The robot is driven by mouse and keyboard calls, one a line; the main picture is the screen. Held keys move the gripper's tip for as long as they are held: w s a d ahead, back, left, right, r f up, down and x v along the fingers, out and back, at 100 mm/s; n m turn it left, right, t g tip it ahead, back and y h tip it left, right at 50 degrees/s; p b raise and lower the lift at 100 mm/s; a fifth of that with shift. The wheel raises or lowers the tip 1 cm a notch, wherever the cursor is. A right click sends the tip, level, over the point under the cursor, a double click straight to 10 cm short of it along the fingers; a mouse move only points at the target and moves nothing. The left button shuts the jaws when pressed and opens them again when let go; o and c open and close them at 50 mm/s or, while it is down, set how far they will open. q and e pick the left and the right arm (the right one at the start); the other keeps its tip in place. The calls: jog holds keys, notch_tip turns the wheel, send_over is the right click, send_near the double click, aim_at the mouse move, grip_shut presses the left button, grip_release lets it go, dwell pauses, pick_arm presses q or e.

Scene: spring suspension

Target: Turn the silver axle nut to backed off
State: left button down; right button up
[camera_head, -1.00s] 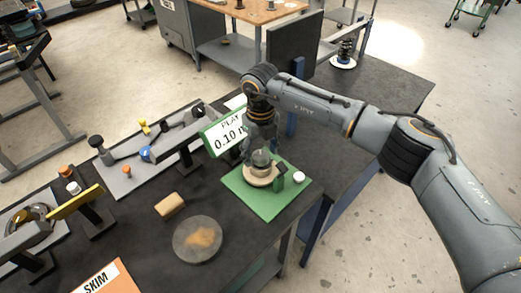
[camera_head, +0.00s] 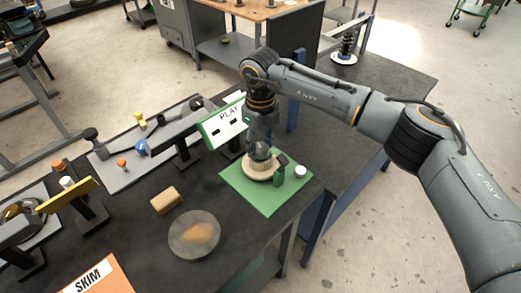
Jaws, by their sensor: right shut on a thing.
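A round tan hub (camera_head: 260,172) sits on a green mat (camera_head: 240,185) on the dark bench. My right gripper (camera_head: 260,155) points straight down over the middle of the hub, with its fingers shut on the silver axle nut there. The nut is mostly hidden by the fingers, and its turn angle cannot be told. A PLAY display (camera_head: 226,120) with a green frame stands just behind and left of the gripper and shows dashes. My left gripper is not in view.
A small white cap (camera_head: 300,171) and a dark green block (camera_head: 279,176) are close to the hub's right side. A tan block (camera_head: 165,200) and a round grey plate (camera_head: 192,236) lie to the left. An orange SKIM board (camera_head: 110,278) is in front.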

aim_at(260, 148)
jog(key=n+b, duration=0.3)
jog(key=shift+f, duration=0.2)
jog(key=shift+r+n+b, duration=0.15)
jog(key=shift+n+b, duration=0.8)
jog(key=shift+n, duration=0.25)
jog(key=o, duration=1.1)
jog(key=shift+o, duration=0.2)
jog(key=shift+r, duration=0.15)
notch_tip(260, 148, up, 12)
